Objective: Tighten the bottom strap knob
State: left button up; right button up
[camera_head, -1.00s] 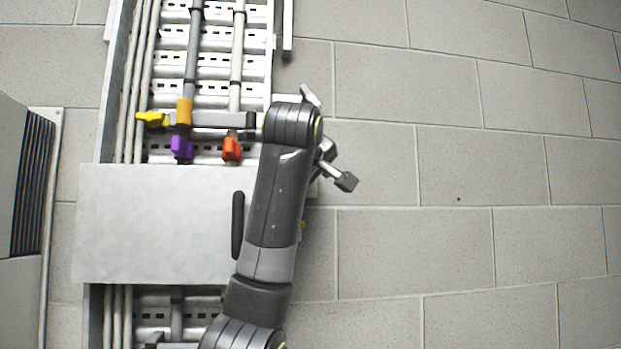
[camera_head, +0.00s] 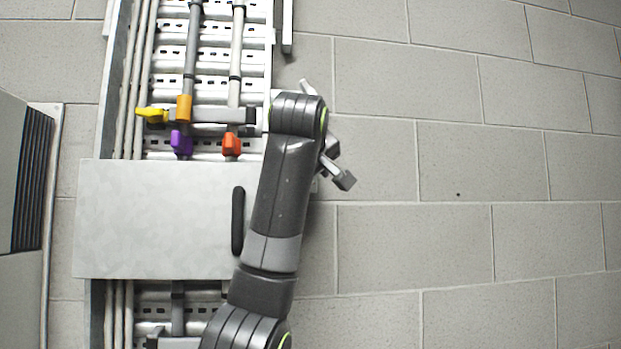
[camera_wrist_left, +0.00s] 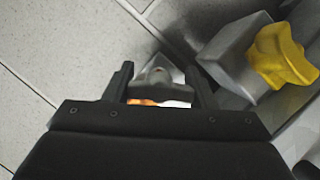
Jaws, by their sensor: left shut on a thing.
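In the left wrist view my left gripper (camera_wrist_left: 160,90) is shut on a small grey lobed knob (camera_wrist_left: 158,77). Some orange shows just below the knob, between the fingers. A yellow knob (camera_wrist_left: 281,56) on a grey block (camera_wrist_left: 232,56) is to the right of the fingers, apart from them. In the head view another yellow knob (camera_head: 152,115) is on the strap bar (camera_head: 222,115) across the upper tray. My right gripper is not in view.
A pale cover plate (camera_head: 150,220) with a dark handle (camera_head: 238,221) spans the cable tray. Orange (camera_head: 184,108), purple (camera_head: 181,143) and red (camera_head: 231,145) pieces are above it. A grey cabinet (camera_head: 20,190) is at the left. The tiled floor (camera_head: 450,250) at right is clear.

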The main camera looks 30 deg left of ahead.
pick_arm(q)
jog(key=m+g+y, duration=0.1)
jog(key=m, duration=0.2)
jog(key=shift+m+g+y+p, duration=0.3)
jog(key=shift+m+g+y, duration=0.1)
jog(key=m+g+y, duration=0.1)
jog(key=m, duration=0.2)
jog(key=shift+s+a+y, duration=0.1)
jog(key=shift+y, duration=0.3)
jog(key=shift+m+g+y+b, duration=0.3)
jog(key=shift+m+g+y, duration=0.25)
jog(key=shift+m, duration=0.65)
jog(key=shift+m+y, duration=0.65)
jog(key=shift+m, duration=0.15)
jog(key=shift+a+b, duration=0.1)
jog(key=shift+b, duration=0.2)
jog(key=o, duration=0.7)
